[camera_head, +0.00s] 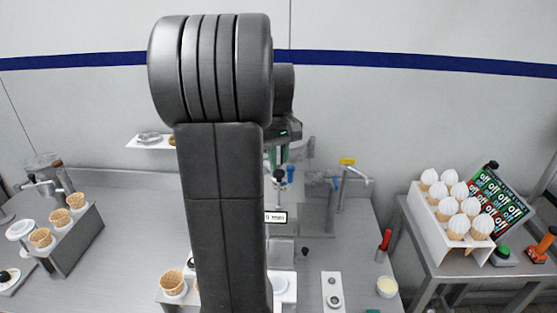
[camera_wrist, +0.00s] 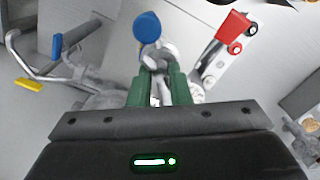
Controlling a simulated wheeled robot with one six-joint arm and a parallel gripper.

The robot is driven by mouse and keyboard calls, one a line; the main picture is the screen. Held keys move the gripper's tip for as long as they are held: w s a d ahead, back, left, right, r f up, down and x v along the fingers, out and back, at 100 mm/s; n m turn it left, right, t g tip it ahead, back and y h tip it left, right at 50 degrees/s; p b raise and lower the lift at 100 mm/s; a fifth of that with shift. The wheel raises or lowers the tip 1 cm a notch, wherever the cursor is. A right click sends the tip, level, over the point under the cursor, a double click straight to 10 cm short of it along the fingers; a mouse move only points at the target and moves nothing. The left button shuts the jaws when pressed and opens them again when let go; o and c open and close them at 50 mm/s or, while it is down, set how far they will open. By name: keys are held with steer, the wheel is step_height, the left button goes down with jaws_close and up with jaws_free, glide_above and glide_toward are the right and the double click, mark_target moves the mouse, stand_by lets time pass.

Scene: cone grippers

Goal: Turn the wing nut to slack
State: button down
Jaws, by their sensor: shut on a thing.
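In the wrist view, my gripper (camera_wrist: 161,82) has its two green fingers shut on a small grey metal part, which looks like the wing nut (camera_wrist: 157,62). The fingers hide much of it, so its exact turn angle cannot be told. A round blue knob (camera_wrist: 147,27) sits just beyond the fingertips. In the head view, my gripper (camera_head: 278,155) is partly behind my own arm, at the back of the steel counter. The wing nut cannot be made out there.
A tap with a yellow tag (camera_head: 347,161) stands right of my gripper; a red-handled tool (camera_head: 384,240) is nearer. A cone holder (camera_head: 65,240) is at left. A side table at right bears a white rack (camera_head: 425,211) of filled cones. A small shelf (camera_head: 150,144) is on the wall.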

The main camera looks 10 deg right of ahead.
stand_by(0.6)
steer(key=c, duration=1.3)
jaws_free()
steer(key=shift+c, duration=0.2)
steer(key=shift+r, duration=0.1)
step_height(320, 180, up, 14)
steer(key=b, duration=0.1)
